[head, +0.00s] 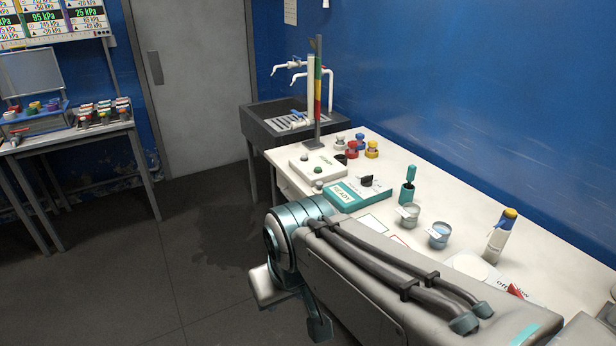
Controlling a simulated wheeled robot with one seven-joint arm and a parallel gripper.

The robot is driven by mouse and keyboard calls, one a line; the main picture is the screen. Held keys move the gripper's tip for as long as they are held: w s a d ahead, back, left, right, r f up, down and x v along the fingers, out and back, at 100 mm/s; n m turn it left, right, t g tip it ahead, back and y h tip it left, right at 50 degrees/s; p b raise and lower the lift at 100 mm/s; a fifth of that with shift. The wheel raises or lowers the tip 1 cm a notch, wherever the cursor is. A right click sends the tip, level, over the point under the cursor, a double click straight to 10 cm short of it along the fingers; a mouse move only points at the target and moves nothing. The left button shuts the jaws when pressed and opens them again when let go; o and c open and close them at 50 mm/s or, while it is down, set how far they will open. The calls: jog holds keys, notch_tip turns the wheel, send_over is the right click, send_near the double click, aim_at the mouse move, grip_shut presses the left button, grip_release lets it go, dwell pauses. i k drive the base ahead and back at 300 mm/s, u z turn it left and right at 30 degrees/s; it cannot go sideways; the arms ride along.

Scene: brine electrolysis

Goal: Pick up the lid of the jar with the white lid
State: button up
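A group of small jars stands at the far end of the white bench. One jar with a pale, whitish-grey lid (340,140) is at the left of the group. My gripper (292,305) seems to show only in part, below my arm's joint, low in front of the bench and well apart from the jars.
Red-lidded (352,150) and yellow-lidded (371,149) jars stand close by. A white device (315,163), a teal READY box (345,195), beakers (438,236) and a bottle (500,237) share the bench (425,170). A sink (283,122) adjoins it. The floor on the left is clear.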

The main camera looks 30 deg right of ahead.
aim_at(318, 190)
jog(key=i, duration=3.35)
jog(key=z, duration=4.05)
